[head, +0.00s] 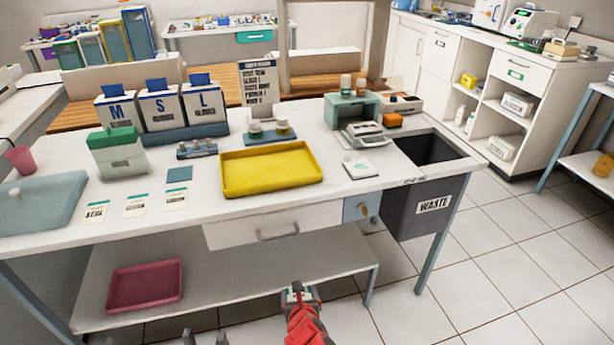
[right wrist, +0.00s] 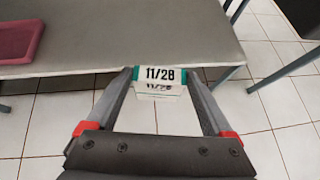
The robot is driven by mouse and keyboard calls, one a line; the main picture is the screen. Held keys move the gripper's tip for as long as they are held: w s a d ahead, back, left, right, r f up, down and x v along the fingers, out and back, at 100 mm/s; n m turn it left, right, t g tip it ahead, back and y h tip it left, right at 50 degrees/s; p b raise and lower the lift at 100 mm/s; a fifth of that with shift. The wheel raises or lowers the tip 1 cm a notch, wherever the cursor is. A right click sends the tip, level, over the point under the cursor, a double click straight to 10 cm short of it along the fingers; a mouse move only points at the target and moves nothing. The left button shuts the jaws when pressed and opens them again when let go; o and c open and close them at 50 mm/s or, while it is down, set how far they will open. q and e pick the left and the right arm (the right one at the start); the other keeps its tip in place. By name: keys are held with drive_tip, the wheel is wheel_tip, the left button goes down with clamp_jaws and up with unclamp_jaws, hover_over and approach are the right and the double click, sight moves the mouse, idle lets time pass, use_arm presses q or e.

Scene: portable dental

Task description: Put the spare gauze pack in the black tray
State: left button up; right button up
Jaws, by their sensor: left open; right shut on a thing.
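A small white pack with teal ends (right wrist: 160,75), marked 11/28, is between the fingertips of my right gripper (right wrist: 160,78). The word gauze cannot be read on it. In the head view my right gripper (head: 300,292) is shut on it, low in front of the table, near the lower shelf's front edge. My left gripper (head: 205,338) shows only as grey fingertips at the bottom edge, apart and with nothing seen between them. I see no black tray. A yellow tray (head: 270,187) is on the table and a magenta tray (head: 145,285) is on the lower shelf.
The table (head: 225,222) holds glove boxes (head: 160,107), a green-lidded box (head: 118,155), labelled cards (head: 135,205) and a scale (head: 365,137). A dark waste bin (head: 425,210) hangs at its right. The lower shelf (head: 240,265) is bare right of the magenta tray.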

drive_tip(key=w+d+r+m+h, duration=0.1)
drive_tip(key=w+d+r, duration=0.35)
drive_tip(key=r, duration=0.25)
drive_tip(key=w+d+r, duration=0.3)
drive_tip(key=d+r, duration=0.2)
drive_tip(key=r, duration=0.3)
drive_tip(key=s+d+r, duration=0.1)
drive_tip(key=d+r, duration=0.9)
drive_tip(key=f+p+v, duration=0.1)
drive_tip(key=p+v, duration=0.6)
drive_tip(key=p, duration=1)
drive_tip(key=shift+s+a+r, duration=0.3)
drive_tip(key=shift+s, duration=0.35)
